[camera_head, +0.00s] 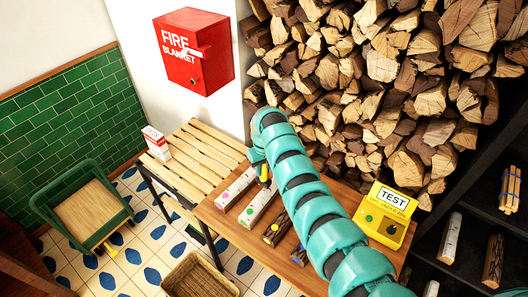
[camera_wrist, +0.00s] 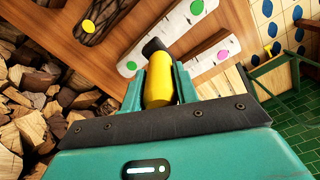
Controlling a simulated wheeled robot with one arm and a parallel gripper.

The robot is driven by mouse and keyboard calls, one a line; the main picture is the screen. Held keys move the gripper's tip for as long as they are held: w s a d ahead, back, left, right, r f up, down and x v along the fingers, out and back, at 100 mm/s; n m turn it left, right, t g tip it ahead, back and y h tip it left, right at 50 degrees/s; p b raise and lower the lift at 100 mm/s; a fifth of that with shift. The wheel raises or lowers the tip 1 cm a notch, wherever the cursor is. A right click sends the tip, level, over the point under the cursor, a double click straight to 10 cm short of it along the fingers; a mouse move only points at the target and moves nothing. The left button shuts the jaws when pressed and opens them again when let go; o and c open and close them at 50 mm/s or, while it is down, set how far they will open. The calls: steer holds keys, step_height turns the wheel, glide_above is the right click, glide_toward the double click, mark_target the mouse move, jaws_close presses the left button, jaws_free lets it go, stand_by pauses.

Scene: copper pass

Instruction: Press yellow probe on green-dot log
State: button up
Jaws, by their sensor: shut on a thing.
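My gripper (camera_wrist: 158,84) is shut on the yellow probe (camera_wrist: 158,92), whose black tip points away from the wrist. In the head view, the yellow probe (camera_head: 264,173) hangs below my gripper (camera_head: 261,162), above the logs. In the head view, the green-dot log (camera_head: 258,205) lies between a pink-dot log (camera_head: 236,187) and a dark yellow-dot log (camera_head: 277,227). Part of its far end is hidden by my arm.
A yellow TEST box (camera_head: 385,214) stands at the table's right end. A slatted bench (camera_head: 195,150) with a small white-and-red carton (camera_head: 156,142) adjoins it at left. Stacked firewood (camera_head: 390,80) rises behind. A wicker basket (camera_head: 198,277) and green cart (camera_head: 85,210) stand on the floor.

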mark_target(264, 180)
steer(key=shift+r, duration=0.1)
steer(key=shift+f+b, duration=1.7)
steer(key=shift+f, duration=1.3)
steer(key=shift+f+b, duration=0.7)
steer(key=shift+b, duration=0.1)
stand_by(0.4)
steer(key=shift+r, duration=0.1)
steer(key=shift+r+p, duration=1.3)
steer(key=shift+r, duration=0.85)
steer(key=shift+r+p, duration=0.4)
steer(key=shift+r, duration=0.9)
